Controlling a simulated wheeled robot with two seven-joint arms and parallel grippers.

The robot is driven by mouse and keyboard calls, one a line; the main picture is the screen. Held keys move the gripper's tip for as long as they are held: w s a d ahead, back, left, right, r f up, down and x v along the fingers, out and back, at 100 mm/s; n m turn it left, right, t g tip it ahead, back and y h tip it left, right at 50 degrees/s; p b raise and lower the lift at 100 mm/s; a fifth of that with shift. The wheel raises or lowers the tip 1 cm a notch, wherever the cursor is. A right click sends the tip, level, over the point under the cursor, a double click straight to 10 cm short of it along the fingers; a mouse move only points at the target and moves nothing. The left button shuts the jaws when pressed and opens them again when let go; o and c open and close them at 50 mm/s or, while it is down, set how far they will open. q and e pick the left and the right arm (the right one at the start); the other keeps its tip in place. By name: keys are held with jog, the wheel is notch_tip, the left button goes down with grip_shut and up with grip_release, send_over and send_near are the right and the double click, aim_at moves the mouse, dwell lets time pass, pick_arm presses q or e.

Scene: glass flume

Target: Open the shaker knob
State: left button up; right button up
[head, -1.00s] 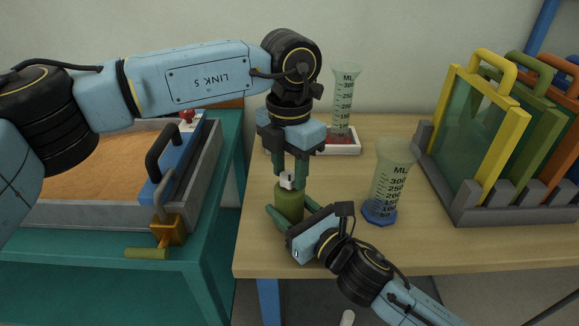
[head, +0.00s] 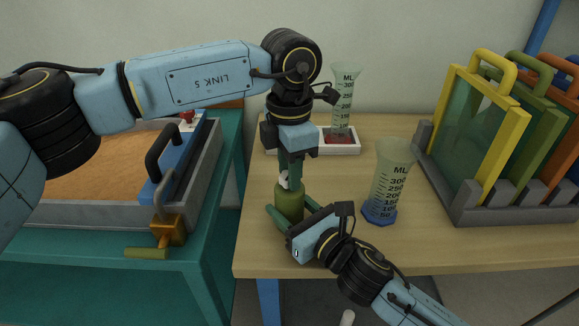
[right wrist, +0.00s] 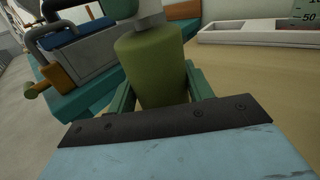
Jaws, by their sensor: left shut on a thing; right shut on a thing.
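The shaker is an olive-green cylinder (head: 289,203) standing upright near the front left of the wooden table; it also fills the middle of the right wrist view (right wrist: 152,68). My right gripper (head: 283,216) is shut around the shaker's body from the front right. The shaker's knob (head: 284,181) is a small whitish piece on top. My left gripper (head: 289,178) points straight down from above and is shut on the knob. Its fingers hide most of the knob.
A graduated cylinder with a blue base (head: 380,213) stands right of the shaker. Behind is a white tray (head: 352,149) with another cylinder (head: 343,95). A rack (head: 470,213) of coloured frames is at right. A teal bench (head: 205,235) carries a sand-coloured box.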

pick_arm(q)
jog(key=m, duration=0.6)
jog(key=shift+m, duration=0.3)
jog(key=m, duration=0.5)
pick_arm(e)
jog(key=shift+f, duration=0.1)
pick_arm(q)
jog(key=shift+m, duration=0.4)
jog(key=o, duration=1)
notch_tip(320, 180, up, 12)
jog(key=shift+r, duration=0.1)
pick_arm(e)
jog(key=o, duration=1.1)
